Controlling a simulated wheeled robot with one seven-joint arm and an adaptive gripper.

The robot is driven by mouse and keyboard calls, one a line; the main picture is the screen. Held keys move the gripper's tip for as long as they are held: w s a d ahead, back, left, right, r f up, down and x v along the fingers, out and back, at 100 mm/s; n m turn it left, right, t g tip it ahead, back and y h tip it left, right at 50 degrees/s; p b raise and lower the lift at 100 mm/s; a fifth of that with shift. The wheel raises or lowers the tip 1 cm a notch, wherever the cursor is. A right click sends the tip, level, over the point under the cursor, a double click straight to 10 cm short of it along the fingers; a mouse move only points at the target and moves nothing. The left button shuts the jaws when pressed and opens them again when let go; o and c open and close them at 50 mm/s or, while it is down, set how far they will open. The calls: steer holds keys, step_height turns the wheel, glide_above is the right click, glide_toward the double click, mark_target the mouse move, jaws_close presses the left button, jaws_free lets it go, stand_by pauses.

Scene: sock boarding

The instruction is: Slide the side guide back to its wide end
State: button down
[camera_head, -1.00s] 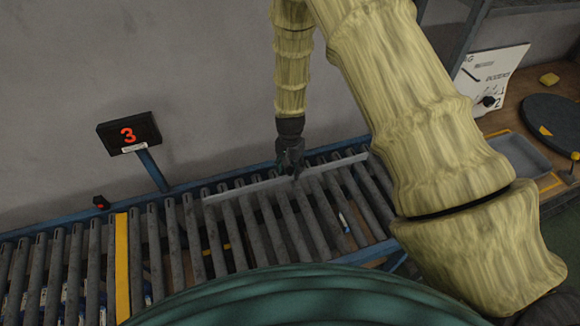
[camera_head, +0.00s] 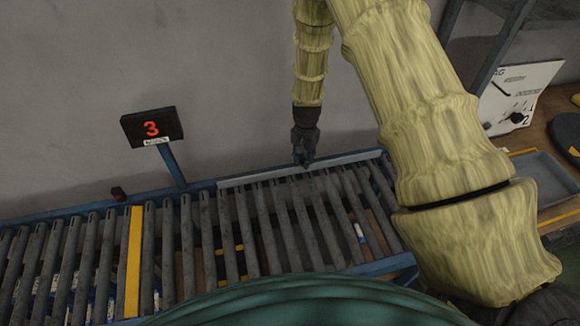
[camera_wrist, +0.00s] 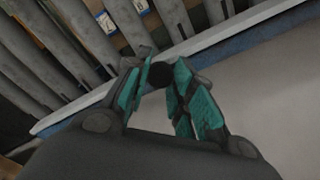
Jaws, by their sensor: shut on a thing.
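The side guide (camera_head: 262,176) is a long pale grey bar along the far side of the roller conveyor. It lies close against the blue far frame rail, roughly parallel to it. In the wrist view the guide (camera_wrist: 240,30) runs diagonally behind the fingers. My gripper (camera_head: 304,163) is above the guide's middle, pointing down. In the wrist view its teal-padded fingers (camera_wrist: 163,85) are shut on a dark round knob (camera_wrist: 160,74) at the guide. The knob's lower part and its joint to the guide are hidden.
The conveyor rollers (camera_head: 180,255) in front of the guide are clear on top. A yellow strip (camera_head: 133,262) crosses them at left. A grey tray (camera_head: 540,178) is at right. The wall is close behind.

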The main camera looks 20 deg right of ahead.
steer(key=shift+w+r, duration=0.1)
steer(key=shift+w, duration=0.35)
steer(key=c, duration=1.2)
jaws_free()
steer(key=shift+o, duration=0.2)
step_height(320, 180, up, 12)
